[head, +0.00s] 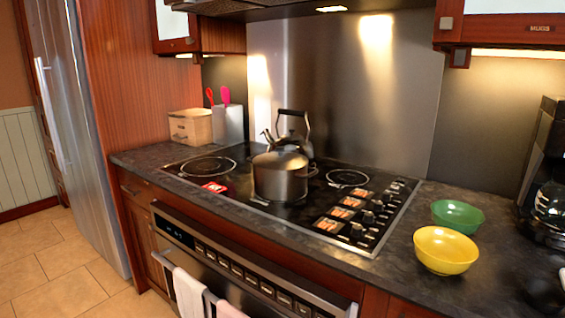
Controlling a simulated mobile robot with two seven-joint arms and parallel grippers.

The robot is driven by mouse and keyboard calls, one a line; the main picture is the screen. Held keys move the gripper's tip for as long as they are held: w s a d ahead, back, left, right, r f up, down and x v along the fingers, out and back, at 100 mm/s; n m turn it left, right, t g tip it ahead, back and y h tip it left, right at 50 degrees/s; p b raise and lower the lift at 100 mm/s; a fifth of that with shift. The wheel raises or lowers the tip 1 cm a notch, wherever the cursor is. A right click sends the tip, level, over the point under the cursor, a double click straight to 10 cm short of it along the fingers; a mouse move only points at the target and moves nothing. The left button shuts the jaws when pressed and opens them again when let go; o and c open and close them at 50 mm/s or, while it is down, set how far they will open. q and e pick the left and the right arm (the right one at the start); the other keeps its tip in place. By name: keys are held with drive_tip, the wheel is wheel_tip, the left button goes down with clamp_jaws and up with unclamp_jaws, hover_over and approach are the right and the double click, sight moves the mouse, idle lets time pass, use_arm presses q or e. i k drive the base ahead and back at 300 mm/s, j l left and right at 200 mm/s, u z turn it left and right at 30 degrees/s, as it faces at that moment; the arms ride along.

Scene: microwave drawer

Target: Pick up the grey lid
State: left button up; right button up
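A grey metal pot (280,184) stands on the front middle of the black cooktop (325,196). A domed grey lid (279,160) appears to sit on top of the pot. A kettle (303,138) with a black arched handle stands close behind it and partly overlaps it in the view, so the lid's back edge is hard to make out. Neither of my grippers can be made out in the head view.
A yellow bowl (445,265) and a green bowl (458,214) stand on the dark counter right of the cooktop, near a coffee maker (545,165). A wooden box (190,127) and a utensil holder (228,124) stand at the back left. A dark unidentified shape is at bottom right.

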sight(292, 161)
drive_tip(key=i+l, duration=0.2)
drive_tip(key=i+l+u, duration=0.1)
drive_tip(key=u, duration=0.35)
drive_tip(key=l+u, duration=0.3)
drive_tip(key=u, duration=0.15)
